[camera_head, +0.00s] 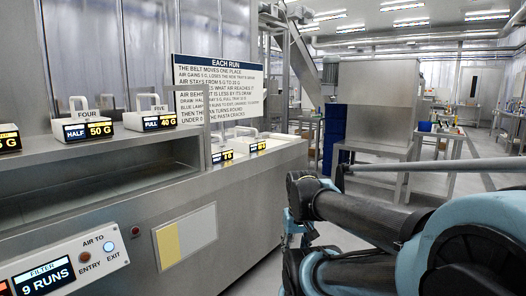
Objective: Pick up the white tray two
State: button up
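White trays with handles stand on the steel machine. One marked FOUR (87,116) has a plate reading HALF 50 G. One marked FIVE (150,110) to its right reads FULL 40 G. A third tray is cut off at the left edge, and only its dark plate (8,139) shows clearly. Two more white trays (220,139) (254,134) stand lower, behind the machine's corner, with plates too small to read surely. I see no tray marked TWO. My arm (360,215) is folded at the right, and I cannot make out my gripper in this view.
The steel machine (250,190) fills the left, with an open slot below the trays. A sign headed EACH RUN (217,95) stands behind. A control panel (65,265) reads FILTER 9 RUNS. Blue crates (334,135) and a steel hopper (377,95) stand farther back.

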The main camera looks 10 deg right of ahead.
aim_at(221, 153)
jog(key=u, duration=0.1)
jog(key=k, duration=0.35)
jog(key=z, duration=0.55)
jog(key=i, duration=1.2)
jog(key=u, duration=0.55)
jog(key=i, duration=0.4)
jog(key=u, duration=0.25)
